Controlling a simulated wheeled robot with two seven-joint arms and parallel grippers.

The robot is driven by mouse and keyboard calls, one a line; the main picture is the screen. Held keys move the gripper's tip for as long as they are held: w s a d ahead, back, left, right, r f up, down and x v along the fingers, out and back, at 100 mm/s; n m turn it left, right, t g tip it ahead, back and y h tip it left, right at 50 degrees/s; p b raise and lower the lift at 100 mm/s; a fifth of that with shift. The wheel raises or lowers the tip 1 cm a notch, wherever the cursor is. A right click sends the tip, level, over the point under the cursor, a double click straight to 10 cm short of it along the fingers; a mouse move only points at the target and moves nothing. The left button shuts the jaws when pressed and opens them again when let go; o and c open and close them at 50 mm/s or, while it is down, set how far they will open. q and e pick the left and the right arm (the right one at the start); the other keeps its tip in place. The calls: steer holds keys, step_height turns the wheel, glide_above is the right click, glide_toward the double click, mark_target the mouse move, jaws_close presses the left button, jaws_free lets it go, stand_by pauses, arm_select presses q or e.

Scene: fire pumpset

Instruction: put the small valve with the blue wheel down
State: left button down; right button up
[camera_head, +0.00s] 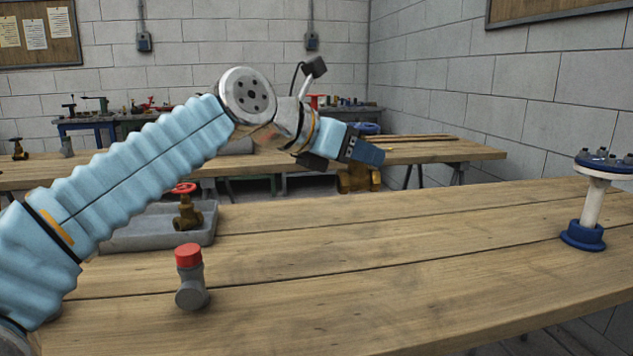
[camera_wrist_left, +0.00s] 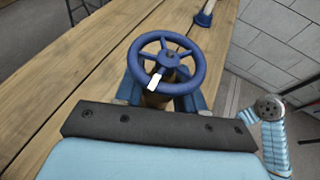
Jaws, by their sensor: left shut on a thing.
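The small valve has a blue spoked wheel and a brass body (camera_head: 358,179). In the head view it is at the far side of the near table, with the body below my left gripper (camera_head: 368,152). The gripper hides the middle of the valve, and only a sliver of the wheel shows behind it. My left gripper is shut on the valve. In the left wrist view the blue wheel (camera_wrist_left: 188,84) faces the camera between the blue fingers, over wooden planks. I cannot tell whether the valve touches the table. My right gripper is not in view.
On the near table (camera_head: 400,260), a grey tray (camera_head: 150,238) holds a brass valve with a red wheel (camera_head: 186,208). A grey fitting with a red cap (camera_head: 190,275) stands in front. A white column with blue flanges (camera_head: 592,205) stands right. The middle is clear.

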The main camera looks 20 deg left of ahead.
arm_select(q)
steer(key=shift+r, duration=0.35)
steer(key=s+a+f+n+t+y, duration=0.1)
steer(key=s+a+n+y, duration=0.15)
steer(key=a, duration=0.75)
steer(key=s+a+f+n+y+p, duration=0.1)
steer(key=a+n+y, duration=0.3)
steer(key=a, duration=0.6)
steer(key=s+a+f+n+t+y, duration=0.1)
steer(key=s+a+n+y, duration=0.2)
steer(key=a, duration=0.7)
steer(key=s+a+f+n+g+y, duration=0.15)
steer(key=s+a+n+y, duration=0.25)
steer(key=s+a+y, duration=0.45)
steer(key=w+a+f+h, duration=0.1)
steer(key=w+a+f, duration=0.2)
steer(key=a+f, duration=0.1)
steer(key=w+a+f+h+b, duration=0.1)
steer(key=w+a+f, duration=0.2)
steer(key=a+f, duration=0.1)
steer(key=w+a+f+b, duration=0.1)
steer(key=w+a+f, duration=0.2)
steer(key=a+f, duration=0.1)
steer(key=shift+w+a+f+g+h, duration=0.2)
steer(key=shift+a+f+g+h, duration=0.1)
steer(key=shift+f+h, duration=0.15)
